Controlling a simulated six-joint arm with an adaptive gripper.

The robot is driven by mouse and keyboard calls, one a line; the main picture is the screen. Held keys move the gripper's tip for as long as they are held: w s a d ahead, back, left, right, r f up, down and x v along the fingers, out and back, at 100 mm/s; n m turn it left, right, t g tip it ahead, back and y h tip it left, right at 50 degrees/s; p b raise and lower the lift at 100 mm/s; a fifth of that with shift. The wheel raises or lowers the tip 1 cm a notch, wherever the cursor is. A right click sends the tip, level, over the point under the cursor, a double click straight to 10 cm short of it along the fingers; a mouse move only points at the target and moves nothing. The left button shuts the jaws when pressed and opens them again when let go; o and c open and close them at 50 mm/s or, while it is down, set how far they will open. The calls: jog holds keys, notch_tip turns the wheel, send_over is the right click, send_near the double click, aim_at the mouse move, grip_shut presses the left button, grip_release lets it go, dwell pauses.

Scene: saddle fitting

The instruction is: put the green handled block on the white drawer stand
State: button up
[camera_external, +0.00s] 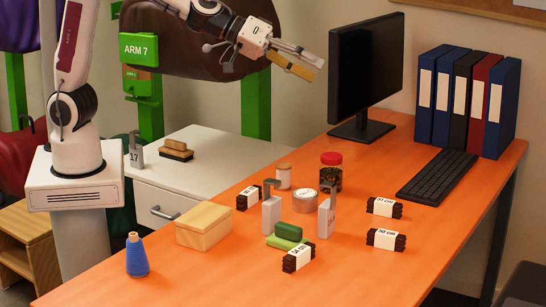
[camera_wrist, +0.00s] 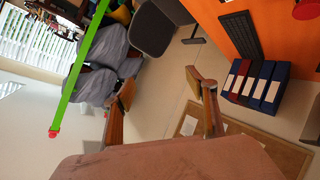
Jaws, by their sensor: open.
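The green handled block (camera_external: 287,233) lies on the orange table in the external view, between two pale upright pieces with grey hooks. Its upper part is darker green than its base. The white drawer stand (camera_external: 215,156) is left of the table, with a metal handle on its front. A brown handled block (camera_external: 176,151) sits on its top. My gripper (camera_external: 314,69) is raised high above the table, near the monitor, far from the green block. Its fingers are apart and empty; they also show in the wrist view (camera_wrist: 160,88). The wrist view shows neither block nor stand.
Near the green block are a wooden box (camera_external: 203,226), a blue cone (camera_external: 137,256), a red-lidded jar (camera_external: 331,172) and several dark labelled bundles (camera_external: 298,257). A monitor (camera_external: 362,70) stands behind. A grey hooked piece (camera_external: 136,152) stands on the stand's left; its right top is bare.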

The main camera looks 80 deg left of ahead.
jog(key=w+d+f+n+y, duration=0.2)
jog(key=w+d+f+y, duration=0.15)
jog(key=f, duration=0.35)
jog(key=n+g+y, duration=0.3)
jog(key=g+y, duration=0.2)
jog(key=y, duration=0.3)
send_near(288, 226)
jog(key=x, duration=0.3)
jog(key=shift+r+h, duration=0.25)
jog(key=shift+w, duration=0.1)
jog(key=shift+x, duration=1.2)
jog(key=shift+a+f, duration=0.1)
jog(key=shift+x, duration=2.55)
